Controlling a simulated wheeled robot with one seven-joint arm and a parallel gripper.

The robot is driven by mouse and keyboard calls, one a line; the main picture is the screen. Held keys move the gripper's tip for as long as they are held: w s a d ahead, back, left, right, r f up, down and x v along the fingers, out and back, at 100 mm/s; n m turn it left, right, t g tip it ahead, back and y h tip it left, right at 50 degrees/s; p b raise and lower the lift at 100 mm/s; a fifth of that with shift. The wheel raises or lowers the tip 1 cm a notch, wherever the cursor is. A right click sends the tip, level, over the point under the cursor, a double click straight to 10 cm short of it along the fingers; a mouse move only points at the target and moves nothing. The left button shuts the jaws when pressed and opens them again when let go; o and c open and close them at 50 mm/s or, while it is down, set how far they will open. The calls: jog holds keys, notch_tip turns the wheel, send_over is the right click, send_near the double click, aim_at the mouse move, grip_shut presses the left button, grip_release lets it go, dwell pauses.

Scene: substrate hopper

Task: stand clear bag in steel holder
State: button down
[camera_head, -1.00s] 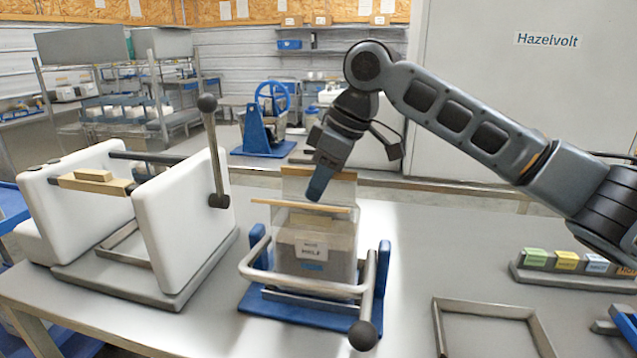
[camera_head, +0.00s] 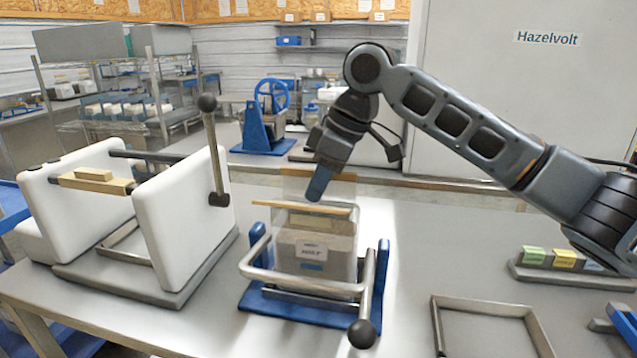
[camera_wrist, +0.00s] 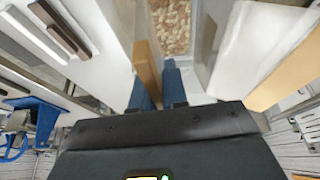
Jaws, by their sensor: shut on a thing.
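The clear bag (camera_head: 345,265) is upright, with brown contents and a white and blue label on its front. It is within the outline of the steel holder (camera_head: 262,276), which has a blue base and a rounded steel front bar. The bar hides the bag's lower edge, so I cannot tell whether it rests on the base. My gripper (camera_head: 318,188) points down at the bag's top, shut on its upper edge beside a tan strip (camera_head: 285,206). In the wrist view, the fingers (camera_wrist: 156,90) are close together by the tan strip, with brown grains (camera_wrist: 172,22) beyond.
A white two-block machine (camera_head: 190,215) with a tall black-knobbed lever stands to the left. A lever with a black knob (camera_head: 362,334) is at the holder's right front. An empty metal frame (camera_head: 480,305) and a rack of coloured labels (camera_head: 565,262) lie to the right.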

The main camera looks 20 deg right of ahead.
jog(key=shift+f, duration=0.3)
dwell(0.4)
jog(key=c, duration=1.1)
grip_release()
jog(key=shift+f, duration=0.2)
jog(key=v, duration=0.8)
jog(key=shift+a+r+b, duration=0.1)
jog(key=shift+a+b, duration=0.05)
jog(key=shift+b, duration=0.25)
jog(key=shift+a, duration=0.1)
